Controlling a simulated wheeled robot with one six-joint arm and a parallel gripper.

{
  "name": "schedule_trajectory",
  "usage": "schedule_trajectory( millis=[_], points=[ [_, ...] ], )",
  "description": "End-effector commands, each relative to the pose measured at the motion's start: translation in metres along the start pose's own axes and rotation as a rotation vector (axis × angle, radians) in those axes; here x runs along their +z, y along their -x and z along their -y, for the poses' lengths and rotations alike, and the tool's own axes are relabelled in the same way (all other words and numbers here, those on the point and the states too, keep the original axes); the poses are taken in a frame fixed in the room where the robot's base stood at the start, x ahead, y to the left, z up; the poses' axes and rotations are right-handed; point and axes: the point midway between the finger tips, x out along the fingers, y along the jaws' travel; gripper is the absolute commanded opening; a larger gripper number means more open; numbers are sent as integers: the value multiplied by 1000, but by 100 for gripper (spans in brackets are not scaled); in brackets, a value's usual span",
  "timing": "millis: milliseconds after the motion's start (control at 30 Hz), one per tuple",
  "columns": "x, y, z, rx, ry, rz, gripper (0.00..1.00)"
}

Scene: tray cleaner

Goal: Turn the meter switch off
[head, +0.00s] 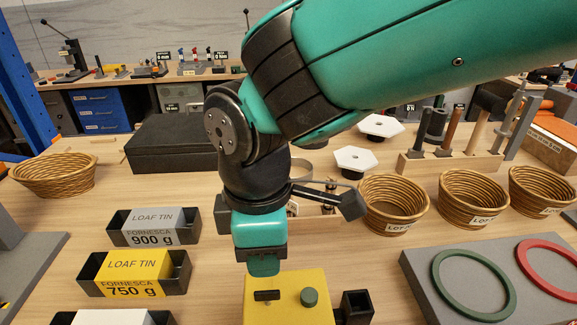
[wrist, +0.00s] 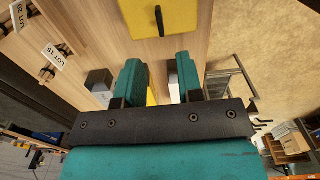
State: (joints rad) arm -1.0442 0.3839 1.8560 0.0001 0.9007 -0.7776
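A yellow box (head: 285,298) stands at the bottom middle of the head view, cut off by the frame edge. Its top bears a small black switch (head: 267,295) and a round dark green knob (head: 310,297). In the wrist view the yellow box (wrist: 178,22) is at the top, with a thin black lever (wrist: 159,20) on it. My gripper (head: 263,268) is just behind and above the box in the head view. In the wrist view its two teal fingers stand apart with nothing between them, so my gripper (wrist: 159,82) is open and empty. I cannot read the switch's position.
Loaf tins marked 900 g (head: 153,227) and 750 g (head: 134,273) stand left of the box. A black square holder (head: 356,307) is close on its right. A grey board (head: 424,280) with coloured rings lies farther right. Wicker baskets (head: 393,205) stand behind.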

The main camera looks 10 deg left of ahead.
Motion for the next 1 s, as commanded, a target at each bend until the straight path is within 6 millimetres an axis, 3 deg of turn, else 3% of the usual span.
schedule_trajectory(
  millis=[133,333,500,833,933,1000],
  points=[
    [-1,36,-1,5,0,-5,34],
    [0,68,-1,2,0,-2,34],
    [0,79,0,1,0,0,34],
    [2,80,-1,0,-7,-1,34],
    [26,80,-4,-2,-83,-17,34],
    [58,78,-5,-6,-198,-44,34]
  ],
)
